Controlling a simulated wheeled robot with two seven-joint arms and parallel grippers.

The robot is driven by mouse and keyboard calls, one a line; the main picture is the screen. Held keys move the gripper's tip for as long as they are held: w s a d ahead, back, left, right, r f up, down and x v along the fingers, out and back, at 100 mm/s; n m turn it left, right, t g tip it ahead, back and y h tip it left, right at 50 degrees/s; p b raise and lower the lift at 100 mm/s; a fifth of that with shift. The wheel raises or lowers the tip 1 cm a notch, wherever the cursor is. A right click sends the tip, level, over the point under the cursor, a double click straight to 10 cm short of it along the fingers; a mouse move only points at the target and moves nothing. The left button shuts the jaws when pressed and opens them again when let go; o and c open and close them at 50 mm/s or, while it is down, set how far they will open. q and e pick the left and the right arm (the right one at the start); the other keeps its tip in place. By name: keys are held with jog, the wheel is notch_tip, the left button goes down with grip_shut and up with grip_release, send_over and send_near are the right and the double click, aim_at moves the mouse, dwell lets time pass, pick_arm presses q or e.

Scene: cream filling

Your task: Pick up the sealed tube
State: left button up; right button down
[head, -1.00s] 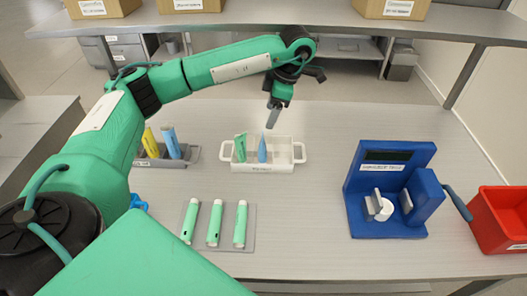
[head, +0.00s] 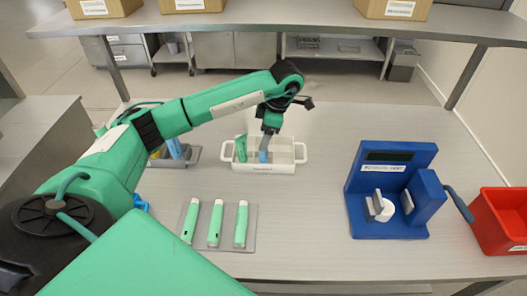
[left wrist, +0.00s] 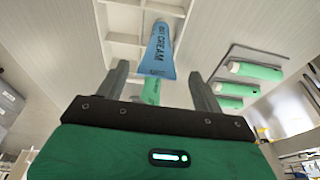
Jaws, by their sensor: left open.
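A blue tube (head: 263,157) stands in the white tray (head: 285,168), and a green tube (head: 241,148) stands just left of it. My left gripper (head: 267,132) is directly above the blue tube and points down, its fingers partly hiding the tube's top. In the left wrist view, the left gripper (left wrist: 158,72) is open, with the blue tube (left wrist: 158,50) showing between its fingers. I cannot tell from these views which tube is sealed. My right gripper is not in view.
A grey tray (head: 190,158) with a yellow and a blue tube is partly hidden behind my left arm. Three green tubes lie on a grey plate (head: 226,244) in front. A blue device (head: 385,225) and a red bin (head: 503,225) are on the right. The table centre is clear.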

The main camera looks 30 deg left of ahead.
pick_arm(q)
jog(key=x, duration=0.1)
jog(key=p+x, duration=0.1)
jog(key=x, duration=0.1)
jog(key=shift+w+a+f, duration=0.15)
jog(key=shift+f, duration=0.25)
jog(key=c, duration=1.1)
jog(key=shift+o, duration=0.2)
